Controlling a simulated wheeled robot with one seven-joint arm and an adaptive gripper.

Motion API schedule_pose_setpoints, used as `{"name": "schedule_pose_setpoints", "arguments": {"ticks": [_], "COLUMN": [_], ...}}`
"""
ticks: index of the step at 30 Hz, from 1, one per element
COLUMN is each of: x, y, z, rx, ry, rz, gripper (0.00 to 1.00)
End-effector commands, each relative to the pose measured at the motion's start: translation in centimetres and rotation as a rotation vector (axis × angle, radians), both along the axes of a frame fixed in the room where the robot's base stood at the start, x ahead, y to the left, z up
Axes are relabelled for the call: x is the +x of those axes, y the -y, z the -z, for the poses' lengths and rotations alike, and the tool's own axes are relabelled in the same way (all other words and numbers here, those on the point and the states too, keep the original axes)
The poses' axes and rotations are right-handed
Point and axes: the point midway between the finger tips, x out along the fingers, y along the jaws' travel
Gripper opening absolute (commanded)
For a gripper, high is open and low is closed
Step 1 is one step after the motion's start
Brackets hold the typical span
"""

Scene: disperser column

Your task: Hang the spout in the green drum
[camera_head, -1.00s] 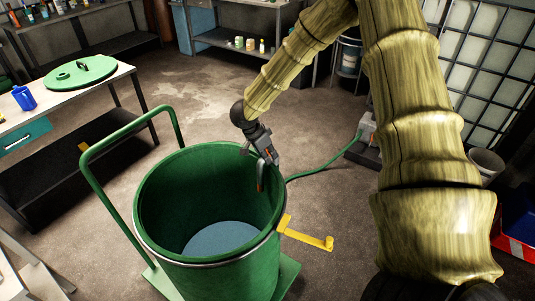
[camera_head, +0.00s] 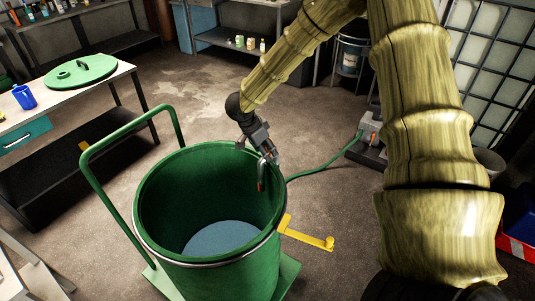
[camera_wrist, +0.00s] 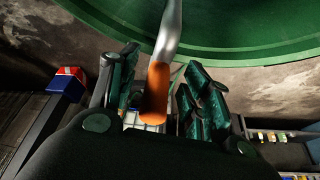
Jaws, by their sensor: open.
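The green drum (camera_head: 165,240) stands open-topped on a wheeled green cart, with a pale blue-grey surface inside its bottom. The spout, a curved grey metal tube with an orange end (camera_head: 262,183), is at the drum's far right rim; it also shows in the wrist view (camera_wrist: 157,95). My gripper (camera_head: 259,150) is just above that rim. In the wrist view its dark fingers stand apart on both sides of the orange end, with visible gaps. The spout's metal part overlaps the drum wall there. I cannot tell exactly how it rests on the rim.
A yellow lever (camera_head: 310,238) sticks out from the drum's right side. The cart's green handle (camera_head: 92,170) rises at the left. A green hose (camera_head: 320,173) runs across the floor.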

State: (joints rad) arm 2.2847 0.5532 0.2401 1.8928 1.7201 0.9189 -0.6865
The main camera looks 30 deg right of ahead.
Motion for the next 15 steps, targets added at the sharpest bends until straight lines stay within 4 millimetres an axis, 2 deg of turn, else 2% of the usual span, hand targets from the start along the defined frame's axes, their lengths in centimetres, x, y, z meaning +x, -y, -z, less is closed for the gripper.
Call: {"name": "schedule_pose_setpoints", "arguments": {"ticks": [1, 9, 15], "x": [0.1, -0.1, -0.1], "y": [-0.4, -2.2, -2.9], "z": [-1.0, -5.3, -7.1], "rx": [0.000, 0.001, 0.000], "ry": [0.003, 0.002, 0.001], "rz": [-0.001, -0.001, -0.001], "gripper": [0.48, 0.48, 0.48]}}
